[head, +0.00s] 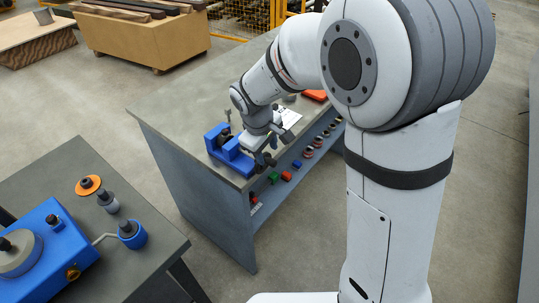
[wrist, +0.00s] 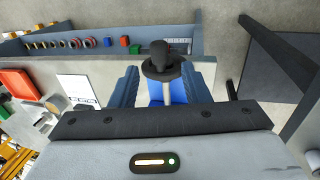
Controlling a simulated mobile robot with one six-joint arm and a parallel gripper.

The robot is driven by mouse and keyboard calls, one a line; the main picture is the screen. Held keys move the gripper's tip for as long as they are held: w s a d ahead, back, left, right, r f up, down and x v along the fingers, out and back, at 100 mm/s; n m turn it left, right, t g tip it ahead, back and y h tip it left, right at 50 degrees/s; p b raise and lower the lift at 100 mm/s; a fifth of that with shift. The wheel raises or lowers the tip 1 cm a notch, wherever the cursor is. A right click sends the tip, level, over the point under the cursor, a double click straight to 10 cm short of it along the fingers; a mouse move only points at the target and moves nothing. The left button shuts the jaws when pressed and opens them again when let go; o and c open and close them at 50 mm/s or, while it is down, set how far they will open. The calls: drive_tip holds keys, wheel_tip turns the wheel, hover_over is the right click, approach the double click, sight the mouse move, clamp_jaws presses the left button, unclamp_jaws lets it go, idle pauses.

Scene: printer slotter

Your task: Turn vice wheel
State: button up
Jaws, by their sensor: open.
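The blue vice (head: 222,146) stands at the near corner of the grey workbench. In the wrist view, its dark wheel (wrist: 161,64) with a black knob shows between the two finger tips, with a light shaft and part of the blue vice (wrist: 180,92) behind it. My gripper (head: 265,159) is at the wheel side of the vice, by the bench's front edge. In the wrist view my gripper (wrist: 166,74) is open, one finger on each side of the wheel, with gaps visible. In the head view my gripper largely hides the wheel.
A shelf (wrist: 100,46) below the bench top holds several small coloured blocks and round parts. A white printed sheet (head: 288,118) and an orange-red tray (head: 316,95) lie on the bench. Another table (head: 135,265) with a blue machine (head: 45,250) stands at the left.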

sight(269, 159)
drive_tip(key=shift+x, duration=1.85)
clamp_jaws()
